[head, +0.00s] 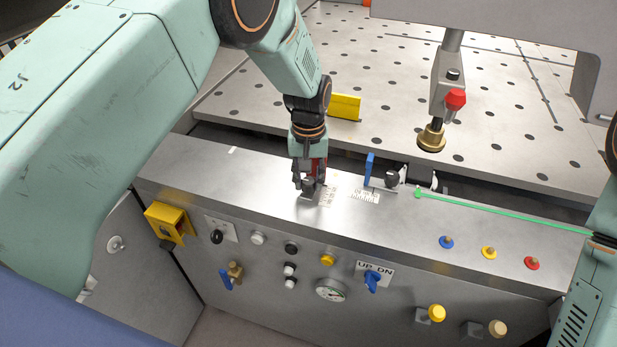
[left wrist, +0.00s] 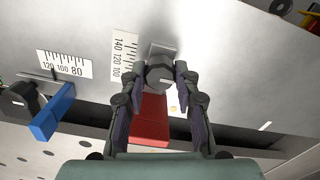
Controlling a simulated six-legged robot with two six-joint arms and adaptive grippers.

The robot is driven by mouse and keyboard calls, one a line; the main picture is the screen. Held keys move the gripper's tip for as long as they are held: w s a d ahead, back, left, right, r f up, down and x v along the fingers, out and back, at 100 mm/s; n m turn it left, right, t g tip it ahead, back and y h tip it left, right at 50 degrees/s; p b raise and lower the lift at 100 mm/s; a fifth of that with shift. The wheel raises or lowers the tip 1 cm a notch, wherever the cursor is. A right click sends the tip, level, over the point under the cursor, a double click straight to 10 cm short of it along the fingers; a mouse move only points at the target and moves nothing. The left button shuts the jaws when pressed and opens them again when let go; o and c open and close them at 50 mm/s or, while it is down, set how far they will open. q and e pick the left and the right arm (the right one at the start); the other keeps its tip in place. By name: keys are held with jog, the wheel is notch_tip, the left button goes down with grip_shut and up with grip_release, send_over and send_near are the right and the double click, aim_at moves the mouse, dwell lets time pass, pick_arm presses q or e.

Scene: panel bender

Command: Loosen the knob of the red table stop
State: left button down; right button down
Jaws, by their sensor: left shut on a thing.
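The red table stop (left wrist: 150,122) shows in the left wrist view as a red block between my fingers. Its dark knob (left wrist: 160,76) is at the far end of the block, beside a printed scale. My left gripper (left wrist: 161,82) has a finger on each side of the knob and is shut on it. In the head view the left gripper (head: 309,188) points down at the metal ledge. It hides most of the red stop (head: 319,166) and the knob there.
A blue stop (head: 369,168) with a black knob (head: 392,178) stands to the right. A yellow block (head: 344,106) lies behind on the perforated table (head: 400,70). A thin green strip (head: 500,209) crosses the ledge's right part. Buttons and switches line the front panel (head: 250,275).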

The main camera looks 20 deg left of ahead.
aim_at(309, 180)
pick_arm(q)
jog(key=shift+w+r, duration=0.3)
jog(key=c, duration=1.3)
grip_release()
jog(key=shift+c, duration=0.2)
jog(key=o, duration=0.4)
jog(key=shift+s+f, duration=0.15)
jog(key=shift+s, duration=0.05)
jog(key=shift+c, duration=0.2)
notch_tip(309, 180, up, 12)
